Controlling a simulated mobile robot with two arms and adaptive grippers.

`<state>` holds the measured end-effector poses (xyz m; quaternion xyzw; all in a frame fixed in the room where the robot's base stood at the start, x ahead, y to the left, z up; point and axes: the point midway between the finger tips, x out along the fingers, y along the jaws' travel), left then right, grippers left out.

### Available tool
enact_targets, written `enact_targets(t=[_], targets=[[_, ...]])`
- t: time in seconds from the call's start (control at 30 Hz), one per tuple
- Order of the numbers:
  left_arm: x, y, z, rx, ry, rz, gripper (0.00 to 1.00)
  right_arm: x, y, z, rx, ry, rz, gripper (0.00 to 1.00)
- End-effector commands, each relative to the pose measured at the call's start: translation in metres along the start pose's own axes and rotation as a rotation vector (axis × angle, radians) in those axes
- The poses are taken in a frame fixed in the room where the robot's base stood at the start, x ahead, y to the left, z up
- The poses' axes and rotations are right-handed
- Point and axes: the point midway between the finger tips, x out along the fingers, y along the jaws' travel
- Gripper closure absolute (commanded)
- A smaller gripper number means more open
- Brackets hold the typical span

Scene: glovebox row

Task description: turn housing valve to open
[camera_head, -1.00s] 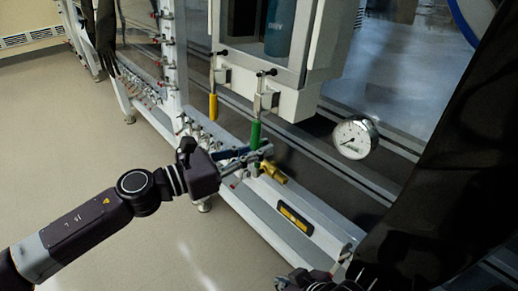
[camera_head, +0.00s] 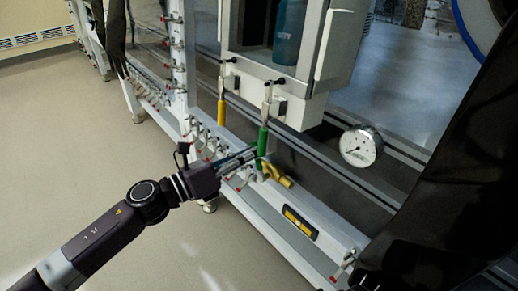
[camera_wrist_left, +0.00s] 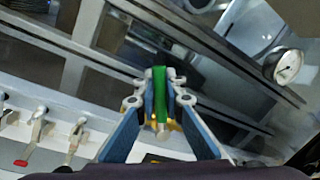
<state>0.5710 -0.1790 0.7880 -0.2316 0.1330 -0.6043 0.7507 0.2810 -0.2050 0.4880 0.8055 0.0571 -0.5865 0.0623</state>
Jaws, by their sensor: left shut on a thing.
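Two levers hang below the white housing (camera_head: 292,100), one with a yellow grip (camera_head: 221,112) and one with a green grip (camera_head: 262,141). Both point downward in the head view. My left gripper (camera_head: 254,157) is at the lower part of the green grip. In the left wrist view the green grip (camera_wrist_left: 160,92) lies between the two fingers of my left gripper (camera_wrist_left: 158,100), which are shut on it. A brass-coloured fitting (camera_head: 276,175) shows just below and right of the gripper. My right gripper is not in view.
A round white gauge (camera_head: 360,146) stands to the right of the green grip. A row of small valves with red tips (camera_head: 205,135) runs along the white frame at left. A large black sleeve-like shape fills the right side. Open floor (camera_head: 80,140) lies at left.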

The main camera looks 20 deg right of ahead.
Motion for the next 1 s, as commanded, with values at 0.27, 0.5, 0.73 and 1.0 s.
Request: enact_targets(t=[0.27,0.5,0.73,1.0], targets=[[-0.0014,0.0063,-0.0003,-0.085,-0.017,0.011,1.0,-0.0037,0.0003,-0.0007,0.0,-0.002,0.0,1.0],[-0.0016,0.0073,-0.0004,-0.097,-0.019,0.012,1.0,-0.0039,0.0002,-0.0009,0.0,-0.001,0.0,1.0],[-0.0016,0.0073,-0.0004,-0.096,-0.019,0.012,1.0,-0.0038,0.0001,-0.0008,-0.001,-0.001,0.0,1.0],[-0.0015,0.0071,-0.0002,-0.096,-0.019,0.012,0.72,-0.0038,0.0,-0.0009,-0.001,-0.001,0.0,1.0]])
